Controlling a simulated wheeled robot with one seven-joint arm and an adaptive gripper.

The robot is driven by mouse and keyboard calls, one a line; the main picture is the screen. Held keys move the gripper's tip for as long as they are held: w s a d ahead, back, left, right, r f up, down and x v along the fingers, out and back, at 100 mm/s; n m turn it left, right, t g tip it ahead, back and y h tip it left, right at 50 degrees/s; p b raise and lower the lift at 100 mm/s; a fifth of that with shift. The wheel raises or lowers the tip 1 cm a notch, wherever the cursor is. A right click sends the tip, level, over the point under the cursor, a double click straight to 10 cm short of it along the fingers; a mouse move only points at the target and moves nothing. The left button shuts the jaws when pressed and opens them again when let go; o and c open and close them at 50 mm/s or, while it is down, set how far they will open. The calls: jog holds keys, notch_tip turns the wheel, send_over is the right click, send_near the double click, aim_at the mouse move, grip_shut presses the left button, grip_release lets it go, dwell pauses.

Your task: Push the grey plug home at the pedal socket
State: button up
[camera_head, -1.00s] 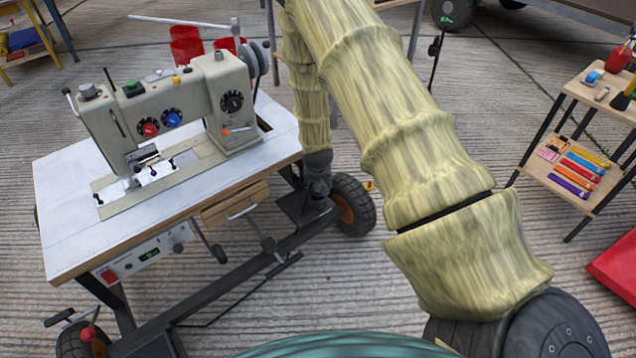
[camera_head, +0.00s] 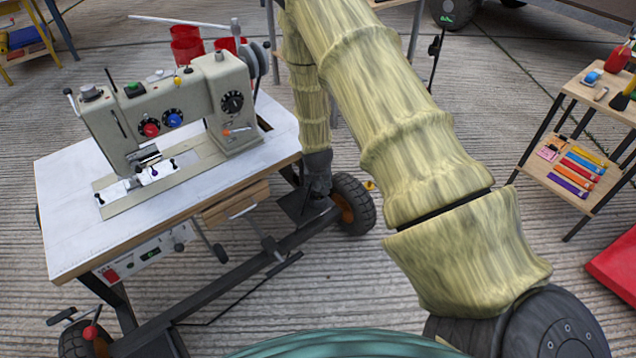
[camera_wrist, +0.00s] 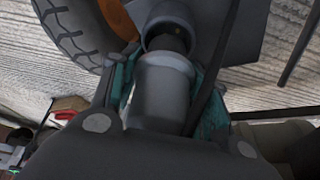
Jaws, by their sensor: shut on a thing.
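The grey plug (camera_wrist: 163,88) is a smooth cylinder in the middle of the wrist view. My gripper (camera_wrist: 166,78) is shut on it, with a teal finger on either side. Just beyond the plug is the grey round pedal socket (camera_wrist: 166,12), roughly in line with it. A dark core shows in the socket's mouth between rim and plug body. The plug's light shoulder stands outside the rim; how deep the core sits is hidden. In the head view my gripper is low beside the sewing table (camera_head: 75,222), largely hidden by dark parts of my wrist and the frame.
A black tyre with an orange hub (camera_head: 352,205) stands close to my gripper; its tread (camera_wrist: 75,25) fills the wrist view's upper left. A dark cable (camera_wrist: 215,65) runs beside the plug. The sewing machine (camera_head: 165,115) is on the table. A wooden shelf (camera_head: 560,185) stands right.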

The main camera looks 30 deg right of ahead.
jog(key=shift+f, duration=0.7)
dwell(0.7)
jog(key=shift+r, duration=0.1)
notch_tip(320, 180, up, 7)
jog(key=p, duration=0.4)
jog(key=shift+p, duration=0.35)
jog(key=s+a+r+n+y+b, duration=0.1)
jog(key=s+a+r+n, duration=0.15)
jog(key=a+r, duration=0.5)
jog(key=s+a+r+n+t+y+b, duration=0.1)
jog(key=s+a+r+n, duration=0.2)
jog(key=a, duration=0.7)
jog(key=s+a+r+n+y+b, duration=0.1)
jog(key=s+a+r+b, duration=0.15)
jog(key=a+r, duration=0.55)
jog(key=w+p+v, duration=0.1)
jog(key=p+v, duration=0.7)
jog(key=p, duration=0.8)
jog(key=w+r+p+v, duration=0.1)
jog(key=w+p+v, duration=0.1)
jog(key=p+v, duration=0.7)
jog(key=a+p, duration=0.1)
jog(key=p, duration=0.6)
jog(key=shift+w+r+p, duration=0.25)
jog(key=shift+r+p, duration=0.1)
jog(key=shift+p, duration=0.05)
